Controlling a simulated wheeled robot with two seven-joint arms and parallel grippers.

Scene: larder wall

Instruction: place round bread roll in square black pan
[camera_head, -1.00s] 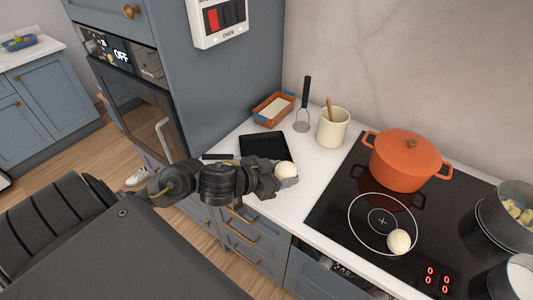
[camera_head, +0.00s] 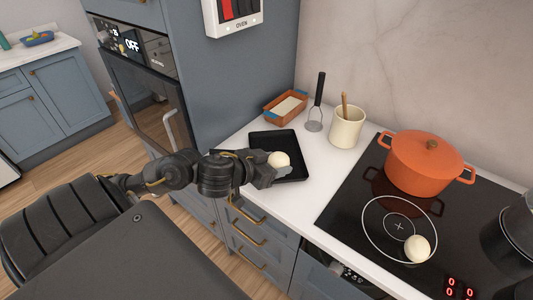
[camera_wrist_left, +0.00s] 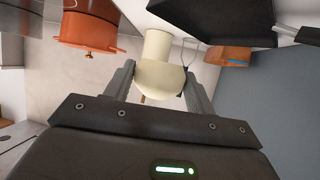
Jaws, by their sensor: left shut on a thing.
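A cream round bread roll (camera_head: 279,159) is held between the fingertips of my left gripper (camera_head: 272,169). In the left wrist view the roll (camera_wrist_left: 160,78) sits between the two fingers. The square black pan (camera_head: 268,141) lies flat on the white counter, and it shows at the top of the left wrist view (camera_wrist_left: 215,20). In the head view the gripper and roll overlap the pan's near part, and hide some of it. The roll looks raised above the pan; its exact height is unclear. A second pale roll (camera_head: 417,248) lies on the cooktop. My right gripper is out of view.
A terracotta dish (camera_head: 285,107), a masher (camera_head: 317,105) and a cream utensil crock (camera_head: 346,127) stand behind the pan. An orange pot (camera_head: 424,162) is on the black cooktop (camera_head: 345,212) at right. The counter between pan and cooktop is clear.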

